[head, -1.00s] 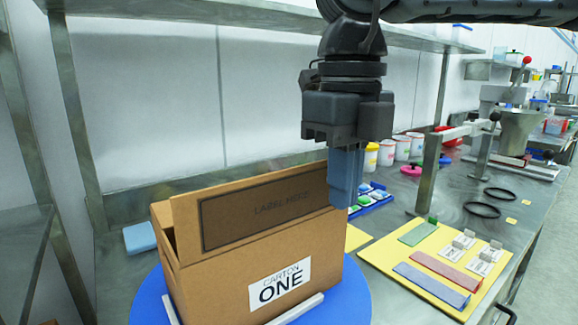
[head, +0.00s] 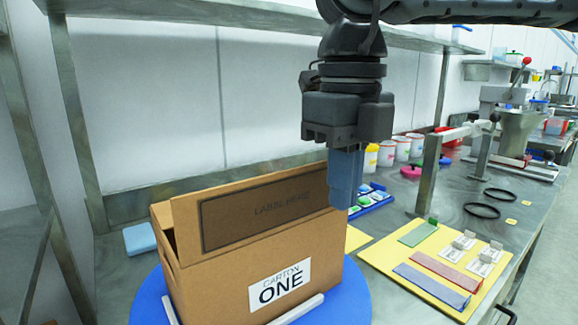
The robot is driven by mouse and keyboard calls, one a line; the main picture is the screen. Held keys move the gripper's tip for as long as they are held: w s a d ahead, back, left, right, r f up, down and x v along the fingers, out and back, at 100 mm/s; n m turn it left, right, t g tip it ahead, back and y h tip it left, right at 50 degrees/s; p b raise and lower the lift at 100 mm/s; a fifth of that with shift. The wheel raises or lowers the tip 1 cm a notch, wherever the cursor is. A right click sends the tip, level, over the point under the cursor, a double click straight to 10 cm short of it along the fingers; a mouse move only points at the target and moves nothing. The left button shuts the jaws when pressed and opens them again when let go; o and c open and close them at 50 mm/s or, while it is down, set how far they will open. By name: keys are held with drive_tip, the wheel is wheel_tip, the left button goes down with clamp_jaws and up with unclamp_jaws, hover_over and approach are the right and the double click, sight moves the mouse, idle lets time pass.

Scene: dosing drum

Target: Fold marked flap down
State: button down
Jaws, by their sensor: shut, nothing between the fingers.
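A brown cardboard carton (head: 215,285) with a white "CARTON ONE" label (head: 280,285) stands on a blue round turntable (head: 352,300). Its marked flap (head: 265,209), with a dark "LABEL HERE" rectangle, stands up along the carton's near top edge, tilted a little. A gap shows at the carton's left top corner; the inside is mostly hidden. My gripper (head: 345,205) points down at the flap's right end, its fingers shut and empty. The fingers overlap the flap's right edge in the picture; I cannot tell whether they touch it.
A yellow mat (head: 400,262) with green, red and blue strips and small clear holders lies right of the carton. Metal posts (head: 428,175) and several tubs (head: 403,148) stand behind. A shelf (head: 250,12) runs above. A light blue block (head: 139,238) lies at left.

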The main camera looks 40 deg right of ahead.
idle(0.4)
drive_tip(key=w+b, duration=0.1)
drive_tip(key=w, duration=0.7)
drive_tip(key=shift+w, duration=0.25)
idle(0.6)
drive_tip(key=shift+f, duration=0.1)
drive_tip(key=shift+w+f+b, duration=0.65)
drive_tip(key=shift+w+f, duration=0.1)
drive_tip(key=shift+f, duration=0.25)
drive_tip(key=shift+f+b, duration=0.35)
drive_tip(key=shift+b, duration=0.1)
drive_tip(key=shift+r, duration=0.1)
wheel_tip(320, 180, up, 8)
drive_tip(key=p, duration=0.5)
